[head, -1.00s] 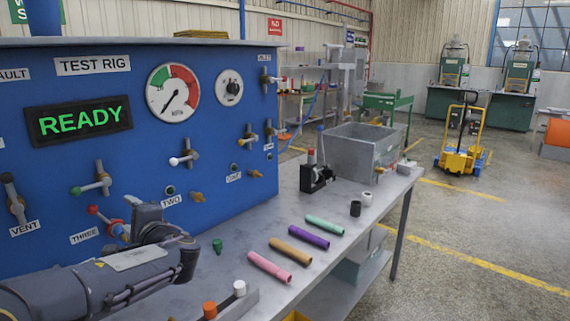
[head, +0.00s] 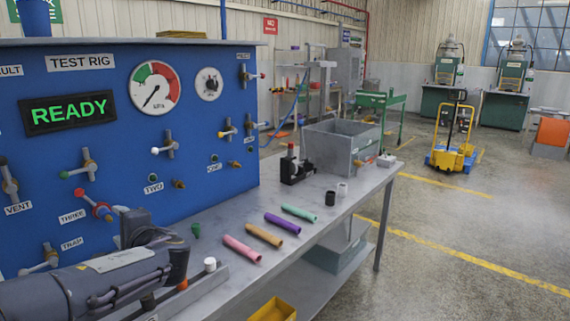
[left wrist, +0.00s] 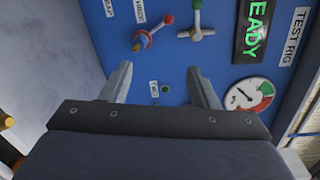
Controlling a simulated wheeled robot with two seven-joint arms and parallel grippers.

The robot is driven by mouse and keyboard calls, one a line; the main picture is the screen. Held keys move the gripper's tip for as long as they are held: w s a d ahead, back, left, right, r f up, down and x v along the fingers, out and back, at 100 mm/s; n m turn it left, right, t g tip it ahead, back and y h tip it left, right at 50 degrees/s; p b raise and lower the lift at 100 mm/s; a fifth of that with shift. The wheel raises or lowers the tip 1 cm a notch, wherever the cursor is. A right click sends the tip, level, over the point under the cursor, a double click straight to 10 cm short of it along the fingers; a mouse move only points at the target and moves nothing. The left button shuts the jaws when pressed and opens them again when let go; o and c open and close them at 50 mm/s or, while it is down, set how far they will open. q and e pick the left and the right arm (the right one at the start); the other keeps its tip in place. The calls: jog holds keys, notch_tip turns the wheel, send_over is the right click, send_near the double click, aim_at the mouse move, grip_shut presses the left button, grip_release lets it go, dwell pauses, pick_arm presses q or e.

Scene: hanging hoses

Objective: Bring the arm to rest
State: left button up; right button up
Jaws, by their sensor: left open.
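My left arm (head: 90,285) reaches in from the lower left in the head view, low in front of the blue test rig panel. Its gripper (head: 135,228) is partly hidden behind the wrist there. In the left wrist view the two fingers of the left gripper (left wrist: 160,72) stand wide apart with nothing between them. They point toward the blue panel (left wrist: 180,60), which shows turned on its side. My right gripper is not in view.
On the grey bench (head: 215,225) lie pink (head: 241,248), orange (head: 264,235), purple (head: 282,223) and mint (head: 299,212) hose pieces. A grey bin (head: 341,148) stands farther back. Valve handles (head: 96,207) stick out near my arm.

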pick_arm(q)
jog(key=s+f+n+g+h+b, duration=0.1)
jog(key=s+f+n+g+h, duration=0.1)
jog(key=s+f, duration=0.3)
jog(key=s+a+f+n+g+h+b, duration=0.1)
jog(key=s+f+n+g+h+b, duration=0.1)
jog(key=s+f, duration=0.3)
jog(key=s+f+n+g+h+b, duration=0.1)
jog(key=s+f+n+g+h, duration=0.1)
jog(key=s+f, duration=0.4)
jog(key=shift+s+a+f+h+b, duration=0.1)
jog(key=shift+s+a+h+b, duration=0.15)
jog(key=shift+s, duration=0.4)
jog(key=shift+s+h+b, duration=0.15)
jog(key=shift+s+h, duration=0.2)
jog(key=shift+s, duration=0.3)
jog(key=s+d+f+n+t+h+b, duration=0.1)
jog(key=s+d+f+n+h+b, duration=0.15)
jog(key=s+d+f+h, duration=0.4)
jog(key=s+d+f+n+h+b, duration=0.2)
jog(key=s+d+f+n+h, duration=0.15)
jog(key=s+d, duration=0.6)
notch_tip(320, 180, up, 18)
jog(key=w+d+p, duration=0.1)
jog(key=p, duration=1.6)
jog(key=shift+w+r, duration=0.2)
jog(key=shift+c, duration=0.2)
